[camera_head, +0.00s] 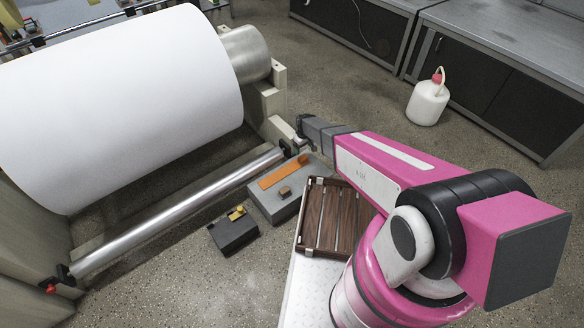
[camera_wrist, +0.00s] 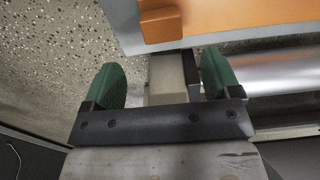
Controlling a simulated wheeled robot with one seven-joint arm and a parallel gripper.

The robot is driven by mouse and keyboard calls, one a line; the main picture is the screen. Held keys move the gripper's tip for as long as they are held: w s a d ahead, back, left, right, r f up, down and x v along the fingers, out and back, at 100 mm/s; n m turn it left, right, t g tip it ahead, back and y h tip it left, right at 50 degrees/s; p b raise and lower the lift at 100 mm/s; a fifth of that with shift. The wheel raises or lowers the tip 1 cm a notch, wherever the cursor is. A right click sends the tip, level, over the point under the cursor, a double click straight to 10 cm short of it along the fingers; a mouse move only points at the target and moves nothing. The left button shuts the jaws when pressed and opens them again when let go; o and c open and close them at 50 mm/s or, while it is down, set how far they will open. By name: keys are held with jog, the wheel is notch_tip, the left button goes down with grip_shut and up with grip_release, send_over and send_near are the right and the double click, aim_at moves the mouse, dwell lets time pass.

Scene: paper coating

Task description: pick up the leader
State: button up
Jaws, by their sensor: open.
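The leader seems to be the flat orange strip (camera_head: 284,171) on top of a grey box (camera_head: 262,203) beside the metal bar. In the wrist view, a broad orange surface (camera_wrist: 235,20) with a raised orange tab (camera_wrist: 160,22) fills the top, ahead of my gripper. My gripper (camera_wrist: 162,76) has two green fingertips spread apart, with the tab beyond them and not between them. A pale block (camera_wrist: 166,78) shows in the gap between the fingers; I cannot tell whether it is gripped or part of the gripper.
A large white paper roll (camera_head: 120,100) and a metal bar (camera_head: 175,213) lie left of my arm. A small dark box (camera_head: 233,232) with a yellow piece sits on the floor. A brown slatted tray (camera_head: 332,215) is beside my base. A white bottle (camera_head: 428,100) stands by the cabinets.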

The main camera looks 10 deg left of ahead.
aim_at(303, 157)
jog(key=f, duration=0.7)
jog(key=shift+s+f, duration=0.25)
jog(key=shift+f, duration=0.1)
jog(key=shift+d, duration=0.1)
jog(key=c, duration=1)
